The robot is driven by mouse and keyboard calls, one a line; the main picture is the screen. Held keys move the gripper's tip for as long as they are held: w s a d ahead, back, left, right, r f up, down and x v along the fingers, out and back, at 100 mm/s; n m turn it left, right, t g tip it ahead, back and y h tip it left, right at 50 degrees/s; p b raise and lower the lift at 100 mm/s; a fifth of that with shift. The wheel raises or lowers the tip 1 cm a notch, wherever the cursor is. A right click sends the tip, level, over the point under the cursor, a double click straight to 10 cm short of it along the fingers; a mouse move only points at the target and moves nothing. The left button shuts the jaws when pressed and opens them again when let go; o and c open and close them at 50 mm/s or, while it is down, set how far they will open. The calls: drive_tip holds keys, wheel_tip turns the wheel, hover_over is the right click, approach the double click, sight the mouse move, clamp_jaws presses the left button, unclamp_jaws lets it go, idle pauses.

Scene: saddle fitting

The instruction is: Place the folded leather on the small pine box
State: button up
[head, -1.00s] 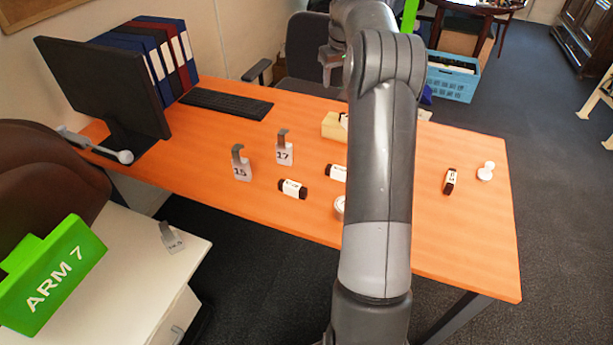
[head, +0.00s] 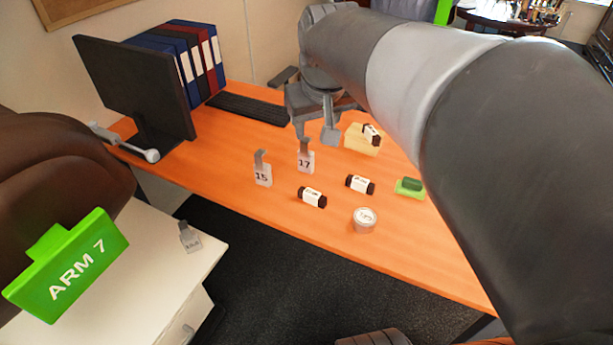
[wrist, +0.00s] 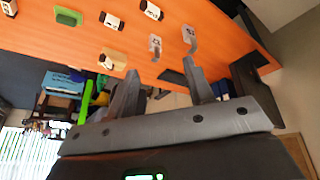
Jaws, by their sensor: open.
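The small pine box (head: 358,143) stands on the orange table, with a dark roll with a white label (head: 371,134) on its top. The box also shows in the wrist view (wrist: 116,57). Two similar dark labelled rolls (head: 312,197) (head: 360,184) lie on the table in front of it. A dark green piece (head: 411,184) rests on a light green block to the right. I cannot tell which piece is the folded leather. My gripper (head: 316,128) is open and empty, above the table left of the box; its spread fingers (wrist: 162,70) show in the wrist view.
Two grey hooked tags, 15 (head: 263,172) and 17 (head: 305,160), stand left of the rolls. A round white tin (head: 364,220) is near the front edge. A monitor (head: 135,95) and keyboard (head: 248,108) are at left. My arm hides the table's right side.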

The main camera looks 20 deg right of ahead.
drive_tip(key=s+a+f, duration=0.2)
drive_tip(key=s+f, duration=0.1)
drive_tip(key=s, duration=0.3)
drive_tip(key=s+a+f+t, duration=0.1)
drive_tip(key=s+a+f, duration=0.1)
drive_tip(key=s, duration=0.5)
drive_tip(key=shift+f+y, duration=0.4)
drive_tip(key=shift+f, duration=0.25)
drive_tip(key=shift+s, duration=0.1)
